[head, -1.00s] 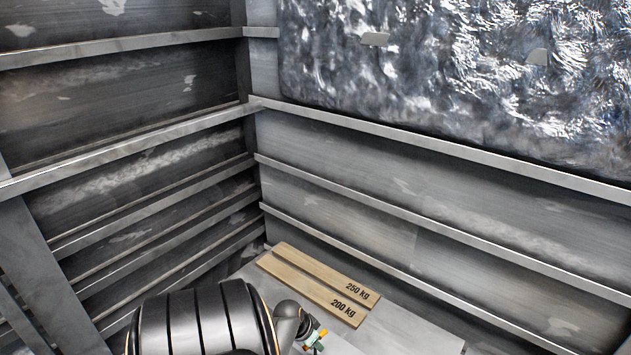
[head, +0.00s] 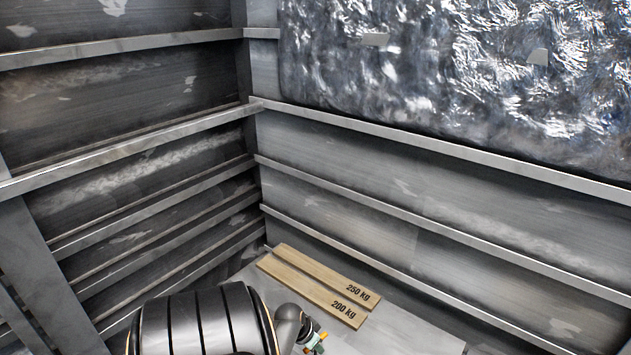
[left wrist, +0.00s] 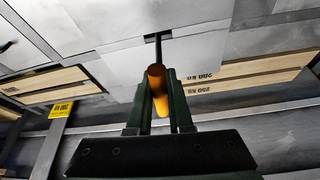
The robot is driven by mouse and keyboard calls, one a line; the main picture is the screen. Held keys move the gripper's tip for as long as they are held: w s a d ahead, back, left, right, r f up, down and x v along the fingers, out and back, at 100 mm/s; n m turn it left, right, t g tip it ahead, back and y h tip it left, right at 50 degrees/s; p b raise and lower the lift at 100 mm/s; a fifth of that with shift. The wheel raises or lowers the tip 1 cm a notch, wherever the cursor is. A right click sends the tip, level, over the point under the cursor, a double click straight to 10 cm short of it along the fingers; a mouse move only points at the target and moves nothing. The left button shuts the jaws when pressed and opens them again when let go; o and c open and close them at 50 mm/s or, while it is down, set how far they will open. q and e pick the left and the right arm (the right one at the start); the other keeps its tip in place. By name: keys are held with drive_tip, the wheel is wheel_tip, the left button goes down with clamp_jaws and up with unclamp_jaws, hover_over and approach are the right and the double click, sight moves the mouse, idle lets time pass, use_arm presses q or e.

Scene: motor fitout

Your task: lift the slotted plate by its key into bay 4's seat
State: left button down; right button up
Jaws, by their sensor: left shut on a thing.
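In the left wrist view my left gripper (left wrist: 160,100) has its dark green fingers shut on the orange handle of the key (left wrist: 156,76). A thin dark shaft runs from the handle to a pale grey flat panel (left wrist: 205,58), which seems to be the slotted plate. I cannot tell whether the shaft is engaged in a slot. In the head view my left gripper (head: 315,342) shows small at the bottom, right of my dark arm, with a bit of orange at it. Bay 4's seat cannot be made out. My right gripper is not in view.
Two wooden boards (head: 318,286) marked 250 kg and 200 kg lie on the grey surface (head: 410,325) beyond my gripper. Ribbed metal walls (head: 345,170) rise behind and at left.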

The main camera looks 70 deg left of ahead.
use_arm(q)
drive_tip(key=shift+f+b, duration=4.4)
drive_tip(key=shift+f, duration=1.15)
idle(2.4)
